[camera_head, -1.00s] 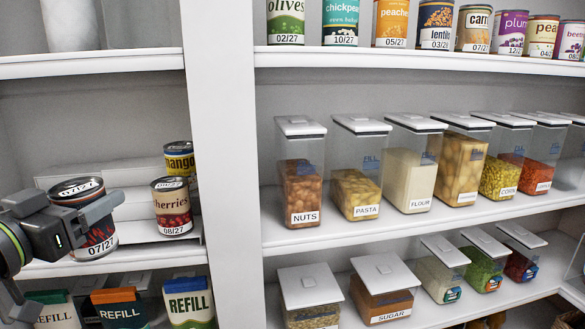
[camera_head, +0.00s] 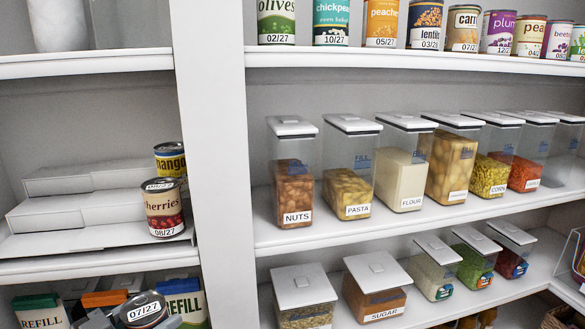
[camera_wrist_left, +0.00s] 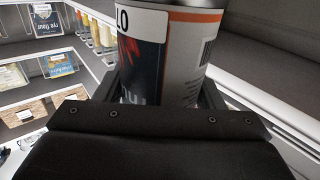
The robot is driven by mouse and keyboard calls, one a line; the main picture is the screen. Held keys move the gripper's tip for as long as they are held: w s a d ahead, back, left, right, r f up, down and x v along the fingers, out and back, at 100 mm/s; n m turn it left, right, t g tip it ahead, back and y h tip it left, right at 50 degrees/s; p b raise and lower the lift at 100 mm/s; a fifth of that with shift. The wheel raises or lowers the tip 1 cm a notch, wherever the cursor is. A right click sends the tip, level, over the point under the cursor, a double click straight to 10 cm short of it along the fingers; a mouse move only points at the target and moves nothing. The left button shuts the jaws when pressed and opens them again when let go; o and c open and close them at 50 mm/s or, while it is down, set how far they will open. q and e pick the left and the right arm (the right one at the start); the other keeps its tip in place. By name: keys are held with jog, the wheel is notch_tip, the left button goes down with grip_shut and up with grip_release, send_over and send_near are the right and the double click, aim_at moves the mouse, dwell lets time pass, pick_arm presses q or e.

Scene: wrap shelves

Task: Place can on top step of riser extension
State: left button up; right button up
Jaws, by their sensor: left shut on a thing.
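The can (camera_head: 143,308), with a silver lid and a 07/27 label, is low at the left edge of the head view, tilted toward the camera. My left gripper (camera_wrist_left: 160,98) is shut around it, and the can fills the top middle of the left wrist view (camera_wrist_left: 165,55). The white stepped riser (camera_head: 85,209) stands on the left shelf, above and behind the held can. Its top step (camera_head: 100,174) at the back is bare except for the mango can near its right end. My right gripper is out of view.
A yellow mango can (camera_head: 169,160) and a cherries can (camera_head: 163,208) stand at the riser's right end, beside the white upright divider (camera_head: 212,150). Refill packs (camera_head: 186,303) sit below. Clear containers fill the right shelves. The riser's left and middle are free.

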pick_arm(q)
jog(key=s+d+f+n+t+y, duration=0.1)
jog(key=s+d+f+y, duration=0.1)
jog(key=s+f, duration=0.3)
jog(key=shift+d+f+n, duration=0.3)
jog(key=shift+d+f, duration=0.1)
jog(key=shift+f, duration=1.8)
jog(key=shift+w, duration=0.1)
